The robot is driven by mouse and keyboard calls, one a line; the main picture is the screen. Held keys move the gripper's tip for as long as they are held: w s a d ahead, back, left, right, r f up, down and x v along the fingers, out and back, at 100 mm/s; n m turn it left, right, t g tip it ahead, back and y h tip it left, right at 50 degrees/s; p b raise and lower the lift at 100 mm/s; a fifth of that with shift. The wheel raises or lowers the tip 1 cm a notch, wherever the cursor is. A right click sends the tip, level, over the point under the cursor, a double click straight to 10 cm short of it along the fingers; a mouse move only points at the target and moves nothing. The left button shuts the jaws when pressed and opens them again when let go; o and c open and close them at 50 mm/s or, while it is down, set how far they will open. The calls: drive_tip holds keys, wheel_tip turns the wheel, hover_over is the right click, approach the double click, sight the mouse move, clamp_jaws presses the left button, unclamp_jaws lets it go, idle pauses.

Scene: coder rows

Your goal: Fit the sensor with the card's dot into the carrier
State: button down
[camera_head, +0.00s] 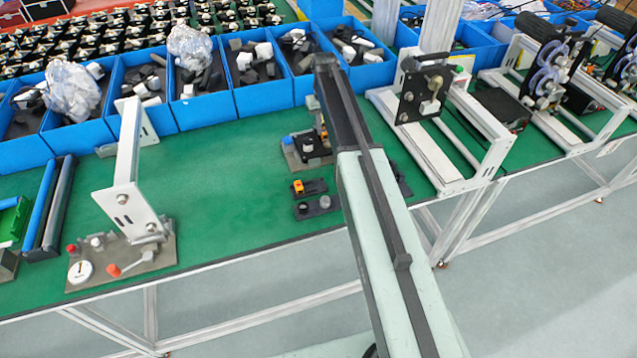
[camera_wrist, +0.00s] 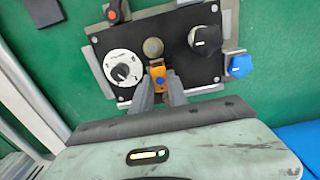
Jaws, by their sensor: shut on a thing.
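My gripper (camera_wrist: 160,88) is shut on a small orange sensor (camera_wrist: 158,71) in the wrist view. Another orange piece (camera_head: 298,187) sits on a small dark base in front of that fixture. I cannot pick out the card, or tell for sure which part is the carrier.
The panel bears a white dial (camera_wrist: 122,68) and a black knob (camera_wrist: 206,40); a blue knob (camera_wrist: 239,65) is beside it. A white upright frame (camera_head: 125,180) stands left. Blue bins (camera_head: 205,112) line the back. The green bench (camera_head: 235,195) is clear between.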

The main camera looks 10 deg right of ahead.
sight(323, 131)
drive_tip(key=c, duration=1.2)
unclamp_jaws()
drive_tip(key=shift+c, duration=0.2)
wheel_tip(323, 131, up, 8)
drive_tip(key=p, duration=0.8)
drive_tip(key=shift+f, duration=0.1)
